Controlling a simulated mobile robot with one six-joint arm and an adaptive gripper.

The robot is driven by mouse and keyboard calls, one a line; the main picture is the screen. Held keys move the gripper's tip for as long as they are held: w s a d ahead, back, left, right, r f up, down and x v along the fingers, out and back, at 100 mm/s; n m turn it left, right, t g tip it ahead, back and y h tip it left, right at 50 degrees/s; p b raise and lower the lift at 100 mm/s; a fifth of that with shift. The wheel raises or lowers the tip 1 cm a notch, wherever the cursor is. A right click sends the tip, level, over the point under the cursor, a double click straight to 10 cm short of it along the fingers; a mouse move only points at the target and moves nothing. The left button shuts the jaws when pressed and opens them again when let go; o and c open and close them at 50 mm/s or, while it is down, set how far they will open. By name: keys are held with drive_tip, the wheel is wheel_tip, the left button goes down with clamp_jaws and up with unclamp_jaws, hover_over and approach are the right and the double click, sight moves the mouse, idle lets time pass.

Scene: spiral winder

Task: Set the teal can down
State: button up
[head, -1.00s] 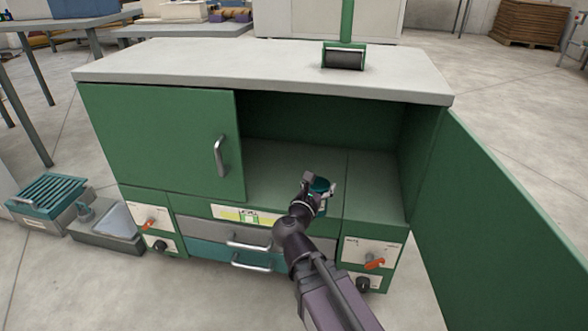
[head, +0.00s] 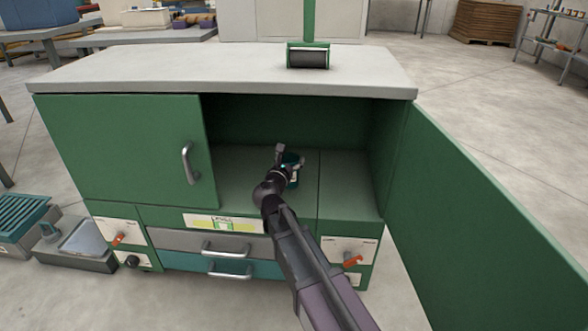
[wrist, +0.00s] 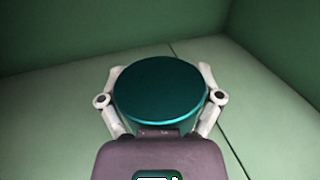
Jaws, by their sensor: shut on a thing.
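The teal can (wrist: 160,90) is between the fingers of my gripper (wrist: 160,98) in the wrist view, its round top facing the camera. In the head view the can (head: 291,166) shows partly behind my gripper (head: 289,163), inside the open cupboard of the green cabinet (head: 120,150). My gripper is shut on the can. The can looks upright over the cupboard floor (head: 340,180). I cannot tell whether its base touches that floor, since the gripper hides it.
The right door (head: 490,220) stands wide open; the left door (head: 125,145) is shut. The light worktop (head: 200,68) overhangs the opening. Cupboard walls stand behind and to the right of the can, with bare floor around it. Drawers (head: 215,245) lie below.

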drive_tip(key=shift+w, duration=0.4)
drive_tip(key=shift+f, duration=0.1)
drive_tip(key=shift+f+b, duration=1.7)
drive_tip(key=shift+b, duration=0.1)
drive_tip(key=shift+f, duration=0.2)
drive_tip(key=o, duration=1.1)
drive_tip(key=shift+r, duration=0.15)
